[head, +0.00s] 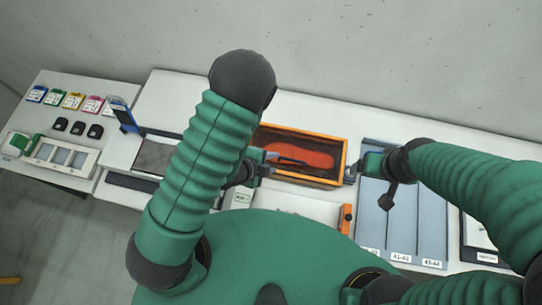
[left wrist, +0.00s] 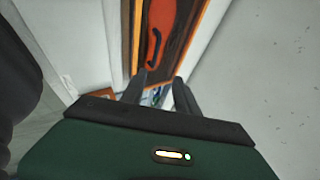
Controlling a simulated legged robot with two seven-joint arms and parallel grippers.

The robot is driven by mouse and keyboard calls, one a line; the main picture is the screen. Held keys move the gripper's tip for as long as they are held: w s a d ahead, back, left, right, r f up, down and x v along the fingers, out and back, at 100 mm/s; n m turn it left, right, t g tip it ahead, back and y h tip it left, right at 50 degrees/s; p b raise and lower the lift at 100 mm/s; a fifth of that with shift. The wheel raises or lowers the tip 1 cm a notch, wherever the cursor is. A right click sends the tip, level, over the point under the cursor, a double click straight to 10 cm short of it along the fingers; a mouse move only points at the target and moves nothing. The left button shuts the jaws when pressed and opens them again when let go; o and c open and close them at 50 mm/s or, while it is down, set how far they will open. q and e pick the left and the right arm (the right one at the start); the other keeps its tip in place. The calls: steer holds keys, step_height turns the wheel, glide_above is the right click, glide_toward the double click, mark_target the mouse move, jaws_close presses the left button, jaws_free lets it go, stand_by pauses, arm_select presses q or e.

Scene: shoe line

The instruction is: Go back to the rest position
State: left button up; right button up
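My left gripper (head: 287,160) shows partly behind my own left arm. Its dark fingers point right, over the left part of an orange-rimmed box (head: 342,160). In the left wrist view the two fingers (left wrist: 160,84) stand apart with nothing between them, so it is open. A red-orange shoe-like piece (head: 308,154) lies in the box; it also shows in the left wrist view (left wrist: 158,28). My right gripper (head: 353,172) is at the box's right edge, pointing left; its finger opening is too small to make out.
Grey-blue lanes with size labels (head: 400,225) lie right of the box. A grey mat (head: 155,157) and a blue-framed stand (head: 125,117) are to the left. A side table (head: 85,82) holds coloured cards and black pieces. A wall closes the back.

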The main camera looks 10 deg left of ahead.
steer(key=shift+s+d, duration=0.1)
steer(key=shift+d, duration=0.25)
